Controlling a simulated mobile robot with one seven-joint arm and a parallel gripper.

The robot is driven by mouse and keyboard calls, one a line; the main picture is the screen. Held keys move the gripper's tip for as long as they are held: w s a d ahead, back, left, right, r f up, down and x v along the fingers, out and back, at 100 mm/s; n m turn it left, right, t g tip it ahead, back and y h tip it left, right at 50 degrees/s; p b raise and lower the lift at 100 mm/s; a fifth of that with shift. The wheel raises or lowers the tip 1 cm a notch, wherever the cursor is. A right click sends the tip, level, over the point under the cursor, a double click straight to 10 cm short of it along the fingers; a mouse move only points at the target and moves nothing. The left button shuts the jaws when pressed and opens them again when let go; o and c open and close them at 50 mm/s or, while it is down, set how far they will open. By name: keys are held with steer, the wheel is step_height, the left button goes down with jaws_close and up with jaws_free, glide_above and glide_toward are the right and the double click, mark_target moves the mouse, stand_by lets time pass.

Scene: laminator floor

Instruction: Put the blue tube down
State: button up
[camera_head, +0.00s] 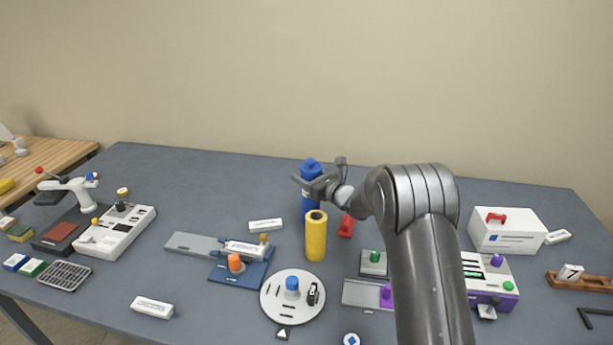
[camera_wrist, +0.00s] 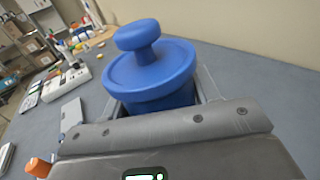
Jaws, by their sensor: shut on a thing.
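The blue tube (camera_head: 309,199) has a round blue cap with a knob and stands upright behind the yellow tube in the head view. My gripper (camera_head: 318,182) is shut on it near its top. In the wrist view the blue cap (camera_wrist: 152,68) fills the middle, with the tube's body between my fingers. The lower part of the blue tube is hidden behind the yellow tube (camera_head: 316,236), so I cannot tell whether its base touches the table.
A red object (camera_head: 346,226) stands close to the right. A white label block (camera_head: 265,225) lies to the left, and a blue fixture (camera_head: 240,272) and a round white plate (camera_head: 293,297) are in front. The grey table (camera_head: 200,180) is clear at the back left.

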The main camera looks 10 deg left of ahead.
steer(key=o, duration=1.7)
